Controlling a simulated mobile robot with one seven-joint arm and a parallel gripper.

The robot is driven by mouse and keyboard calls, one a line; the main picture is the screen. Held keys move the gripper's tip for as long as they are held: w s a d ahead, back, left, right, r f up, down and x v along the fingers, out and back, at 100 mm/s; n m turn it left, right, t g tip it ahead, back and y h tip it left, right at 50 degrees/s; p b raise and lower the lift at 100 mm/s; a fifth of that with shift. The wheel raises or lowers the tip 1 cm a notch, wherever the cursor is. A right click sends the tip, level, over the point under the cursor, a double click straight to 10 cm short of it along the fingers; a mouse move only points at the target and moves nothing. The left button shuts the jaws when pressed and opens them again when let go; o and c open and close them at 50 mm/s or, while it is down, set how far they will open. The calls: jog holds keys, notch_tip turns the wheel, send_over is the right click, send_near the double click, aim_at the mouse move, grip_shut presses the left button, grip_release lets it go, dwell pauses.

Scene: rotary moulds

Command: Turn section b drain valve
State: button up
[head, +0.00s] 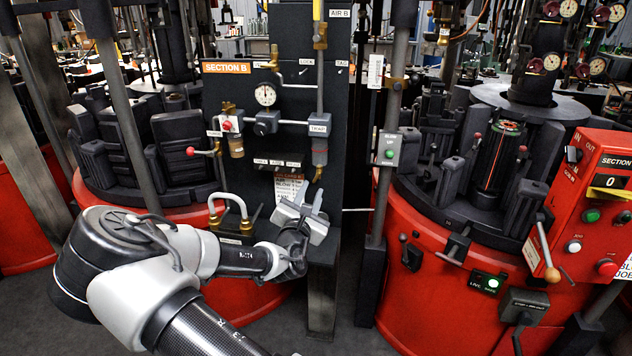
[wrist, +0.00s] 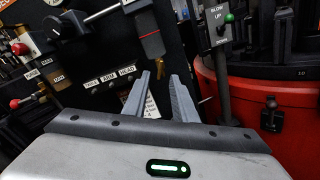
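The dark panel (head: 345,70) carries an orange SECTION B sign (head: 227,68). On its right side hangs a grey cylinder labelled TRAP (head: 320,150), with a small brass fitting (head: 318,173) below it. That fitting looks like the drain valve, but its label cannot be read. In the wrist view the trap (wrist: 148,32) hangs above, and the brass fitting (wrist: 159,68) shows between and just beyond my fingertips. My gripper (head: 308,190) is below the fitting, pointing up at it. Its fingers (wrist: 160,76) are apart and appear empty, with no clear contact.
A post with a grey BLOW UP box and green button (head: 388,148) stands right of the panel. A red-knobbed valve (head: 226,125) and a curved pale pipe (head: 228,198) are to the left. Red mould machines (head: 440,290) flank the panel.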

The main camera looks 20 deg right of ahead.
aim_at(317, 177)
jog(key=x, duration=0.7)
jog(key=shift+w, duration=0.1)
grip_shut()
